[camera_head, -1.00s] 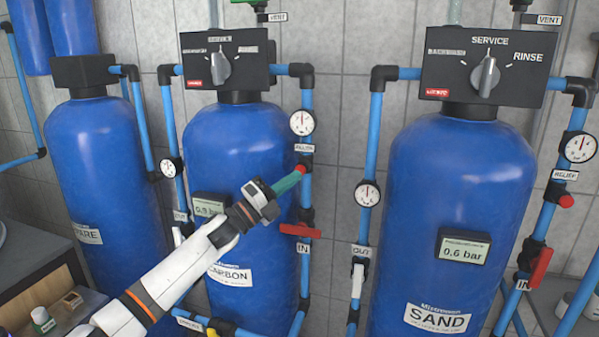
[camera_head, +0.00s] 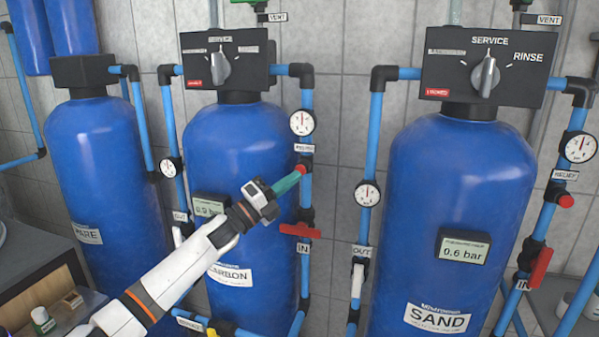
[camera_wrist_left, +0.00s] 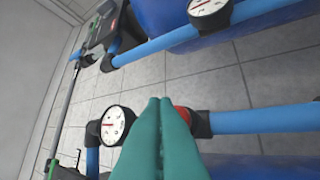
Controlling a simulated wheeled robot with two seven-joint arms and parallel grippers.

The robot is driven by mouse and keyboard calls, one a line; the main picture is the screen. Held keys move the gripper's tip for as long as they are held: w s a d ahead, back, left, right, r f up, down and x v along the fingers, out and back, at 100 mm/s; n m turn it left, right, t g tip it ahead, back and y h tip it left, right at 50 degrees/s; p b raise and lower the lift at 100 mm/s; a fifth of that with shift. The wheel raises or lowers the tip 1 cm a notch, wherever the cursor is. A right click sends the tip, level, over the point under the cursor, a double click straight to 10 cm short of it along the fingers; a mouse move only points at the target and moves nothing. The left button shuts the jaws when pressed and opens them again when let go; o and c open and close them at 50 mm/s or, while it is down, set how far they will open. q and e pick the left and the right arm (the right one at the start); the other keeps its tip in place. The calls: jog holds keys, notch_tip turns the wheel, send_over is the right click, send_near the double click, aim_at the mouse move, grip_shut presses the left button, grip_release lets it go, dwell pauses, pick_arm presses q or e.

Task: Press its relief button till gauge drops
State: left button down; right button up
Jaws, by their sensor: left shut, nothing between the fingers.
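The red relief button (camera_head: 302,168) sits on the pipe beside the blue CARBON tank (camera_head: 225,150), below a label and a round gauge (camera_head: 302,122). My left gripper (camera_head: 298,173) is shut and empty, its green fingertips at the button. In the left wrist view the fingertips (camera_wrist_left: 160,101) partly cover the red button (camera_wrist_left: 183,114); I cannot tell whether it is pushed in. The gauge also shows there (camera_wrist_left: 115,125), left of the fingers. The CARBON display (camera_head: 208,207) seems to read 0.9 bar, partly behind my arm. My right gripper is not in view.
A red-handled IN valve (camera_head: 300,231) sits just below the button on the same pipe. The SAND tank (camera_head: 440,190) stands to the right, with its own gauge (camera_head: 579,147) and red relief button (camera_head: 567,201). A shelf with small bottles (camera_head: 43,320) is at lower left.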

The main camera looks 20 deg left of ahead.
pick_arm(q)
jog(key=shift+w, duration=0.1)
jog(key=shift+w+b, duration=0.3)
jog(key=shift+w, duration=0.05)
jog(key=shift+w+b, duration=0.3)
jog(key=shift+w, duration=0.15)
dwell(0.9)
dwell(0.9)
jog(key=shift+s, duration=0.85)
jog(key=s+p, duration=0.1)
jog(key=s, duration=0.4)
jog(key=shift+a, duration=0.1)
jog(key=shift+f, duration=0.15)
